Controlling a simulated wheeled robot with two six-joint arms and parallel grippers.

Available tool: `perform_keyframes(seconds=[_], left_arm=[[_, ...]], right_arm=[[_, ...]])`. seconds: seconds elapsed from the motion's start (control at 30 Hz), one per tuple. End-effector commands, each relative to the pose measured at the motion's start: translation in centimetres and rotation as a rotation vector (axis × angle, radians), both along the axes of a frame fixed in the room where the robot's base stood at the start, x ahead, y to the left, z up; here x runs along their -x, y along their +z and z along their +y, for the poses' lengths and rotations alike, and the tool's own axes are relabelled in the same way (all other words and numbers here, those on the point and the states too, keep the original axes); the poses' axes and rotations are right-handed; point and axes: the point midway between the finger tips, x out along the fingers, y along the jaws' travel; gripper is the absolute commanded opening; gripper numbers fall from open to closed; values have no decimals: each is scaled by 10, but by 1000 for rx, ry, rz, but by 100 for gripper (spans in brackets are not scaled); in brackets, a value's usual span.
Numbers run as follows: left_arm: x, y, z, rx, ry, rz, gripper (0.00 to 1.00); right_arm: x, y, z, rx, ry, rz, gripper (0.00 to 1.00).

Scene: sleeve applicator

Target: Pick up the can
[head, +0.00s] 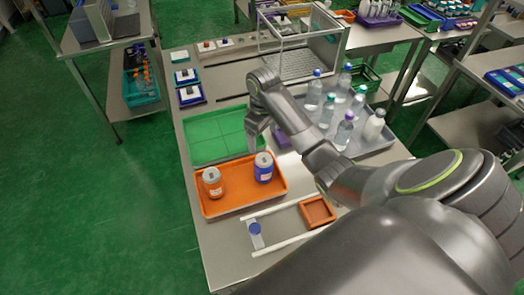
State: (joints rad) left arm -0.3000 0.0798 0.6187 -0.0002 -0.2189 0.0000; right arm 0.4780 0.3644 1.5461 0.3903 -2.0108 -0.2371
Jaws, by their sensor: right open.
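Two cans stand upright in the orange tray (238,205). One can (213,183) has an orange and white label and stands on the left. The other can (264,168) has a blue and white label and stands on the right. My right gripper (252,144) is open, with its fingers pointing down just behind the blue-labelled can, near the tray's back edge. I cannot tell whether it touches anything. Nothing shows between its fingers. My left gripper is not in view.
A green tray (205,138) lies behind the orange one. A grey tray (375,146) with several bottles stands to the right, partly behind my right arm. A clear-walled box (300,45) stands at the back.

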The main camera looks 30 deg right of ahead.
Motion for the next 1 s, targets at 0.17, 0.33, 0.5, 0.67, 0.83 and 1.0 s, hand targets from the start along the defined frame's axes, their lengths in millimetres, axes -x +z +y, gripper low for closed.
perform_keyframes(seconds=[0.17, 0.33, 0.5, 0.67, 0.83, 1.0], left_arm=[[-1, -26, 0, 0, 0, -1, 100], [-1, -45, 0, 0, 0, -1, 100], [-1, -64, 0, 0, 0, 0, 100], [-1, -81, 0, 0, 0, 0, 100], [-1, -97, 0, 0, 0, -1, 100], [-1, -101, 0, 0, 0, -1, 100]], right_arm=[[0, -26, 0, 1, 0, -1, 84], [0, -45, 0, 1, 0, -1, 84], [0, -64, 0, 1, 0, -1, 84], [0, -81, -1, 1, 0, -1, 84], [0, -97, -1, 1, 0, -1, 84], [-1, -101, -1, 1, 0, -1, 84]])
